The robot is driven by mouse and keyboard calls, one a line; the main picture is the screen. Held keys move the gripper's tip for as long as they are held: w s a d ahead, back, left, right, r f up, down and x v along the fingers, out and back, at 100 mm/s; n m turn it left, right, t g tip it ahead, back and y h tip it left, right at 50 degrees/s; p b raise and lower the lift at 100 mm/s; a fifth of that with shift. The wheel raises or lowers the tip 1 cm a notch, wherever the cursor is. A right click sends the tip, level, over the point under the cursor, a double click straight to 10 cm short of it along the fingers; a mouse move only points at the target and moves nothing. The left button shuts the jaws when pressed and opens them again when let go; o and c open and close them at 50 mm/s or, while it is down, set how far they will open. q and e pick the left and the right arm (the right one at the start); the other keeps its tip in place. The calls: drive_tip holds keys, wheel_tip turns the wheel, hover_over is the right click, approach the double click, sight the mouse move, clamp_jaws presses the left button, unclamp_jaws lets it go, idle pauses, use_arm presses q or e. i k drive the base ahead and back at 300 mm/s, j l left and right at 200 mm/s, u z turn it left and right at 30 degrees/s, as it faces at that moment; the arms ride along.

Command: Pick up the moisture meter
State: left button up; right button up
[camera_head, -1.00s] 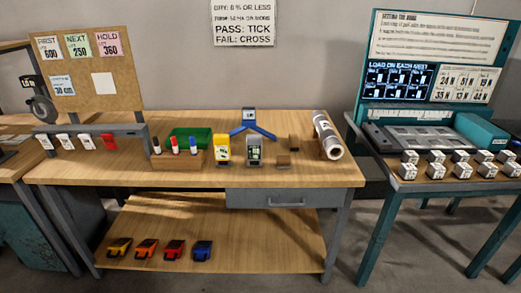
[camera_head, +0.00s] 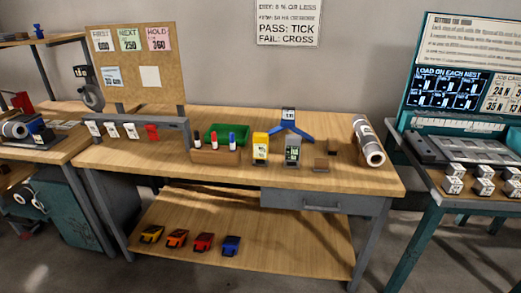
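Two small handheld devices stand side by side on the wooden workbench (camera_head: 330,182). One is a yellow device (camera_head: 261,147) with a pale front. The other is a grey device (camera_head: 292,152) with a dark screen. Either could be the moisture meter; the labels are too small to read, so I cannot tell which. Neither of my grippers is in view.
A wooden holder with markers (camera_head: 214,156) and a green bin (camera_head: 228,133) stand left of the devices. Small brown blocks (camera_head: 321,164) and a grey roll (camera_head: 368,141) lie to the right. Several coloured items (camera_head: 203,242) sit on the lower shelf. A teal-framed station (camera_head: 465,150) stands at right.

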sight(260, 140)
drive_tip(key=i+l, duration=0.5)
drive_tip(key=i+l+u, duration=0.45)
drive_tip(key=l, duration=0.2)
drive_tip(key=i, duration=0.05)
